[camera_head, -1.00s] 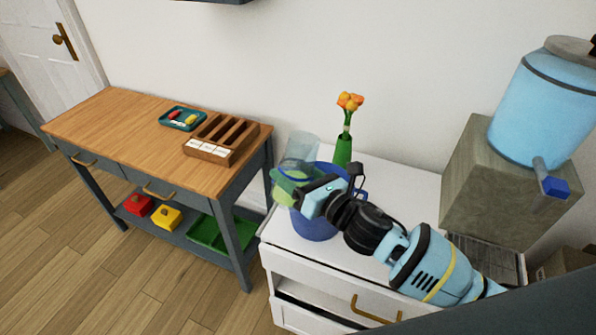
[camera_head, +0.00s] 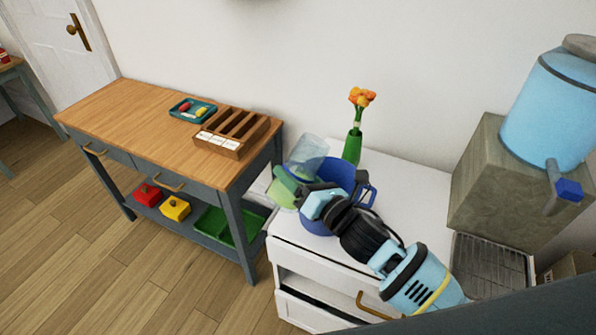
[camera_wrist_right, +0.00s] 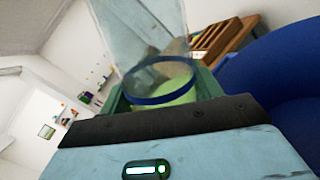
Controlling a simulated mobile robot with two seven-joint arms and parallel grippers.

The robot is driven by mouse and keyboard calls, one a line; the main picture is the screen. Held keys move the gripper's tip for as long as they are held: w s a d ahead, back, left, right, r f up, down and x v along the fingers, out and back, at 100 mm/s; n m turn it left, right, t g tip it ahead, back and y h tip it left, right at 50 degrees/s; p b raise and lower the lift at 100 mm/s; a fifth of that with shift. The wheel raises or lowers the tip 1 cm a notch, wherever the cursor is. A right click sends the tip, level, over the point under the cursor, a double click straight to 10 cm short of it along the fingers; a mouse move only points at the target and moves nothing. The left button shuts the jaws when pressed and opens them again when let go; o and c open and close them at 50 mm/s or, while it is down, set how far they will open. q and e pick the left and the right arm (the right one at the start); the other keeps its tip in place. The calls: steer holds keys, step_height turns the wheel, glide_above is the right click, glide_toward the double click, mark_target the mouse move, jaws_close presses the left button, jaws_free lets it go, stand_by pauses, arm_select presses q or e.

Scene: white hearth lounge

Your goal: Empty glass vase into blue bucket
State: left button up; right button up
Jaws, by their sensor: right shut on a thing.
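The glass vase (camera_head: 308,153) is clear, with a blue band and a green lower part. It leans, with its clear upper end up and to the right, at the left side of the blue bucket (camera_head: 318,222). My right gripper (camera_head: 292,192) is shut on the vase around its lower part. In the right wrist view the clear vase (camera_wrist_right: 140,30) stands between the green jaws, and the bucket (camera_wrist_right: 275,70) fills the right side. The bucket stands upright on the white cabinet, its handle to the right. Its inside is mostly hidden. My left gripper is not in view.
A green vase with orange flowers (camera_head: 353,145) stands behind the bucket on the white cabinet (camera_head: 410,195). A blue dispenser (camera_head: 545,110) on a stone block is at right. A wooden table (camera_head: 130,125) at left holds a tray (camera_head: 190,118) and a slotted box (camera_head: 232,148).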

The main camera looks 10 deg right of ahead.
steer(key=shift+s+a+f+m, duration=0.1)
steer(key=shift+a+f+m, duration=0.1)
steer(key=shift+m, duration=0.1)
steer(key=shift+s+a+f+m, duration=0.1)
steer(key=shift+f+m, duration=0.1)
steer(key=shift+m, duration=0.2)
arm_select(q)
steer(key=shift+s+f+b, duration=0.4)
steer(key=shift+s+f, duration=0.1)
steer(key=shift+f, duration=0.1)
arm_select(e)
steer(key=shift+a+m, duration=0.1)
steer(key=shift+m, duration=0.2)
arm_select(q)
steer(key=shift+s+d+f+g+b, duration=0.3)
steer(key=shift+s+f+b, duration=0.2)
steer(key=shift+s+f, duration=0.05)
arm_select(e)
steer(key=shift+s+a+f+m, duration=0.1)
steer(key=shift+s+a+m, duration=0.1)
steer(key=shift+m, duration=0.7)
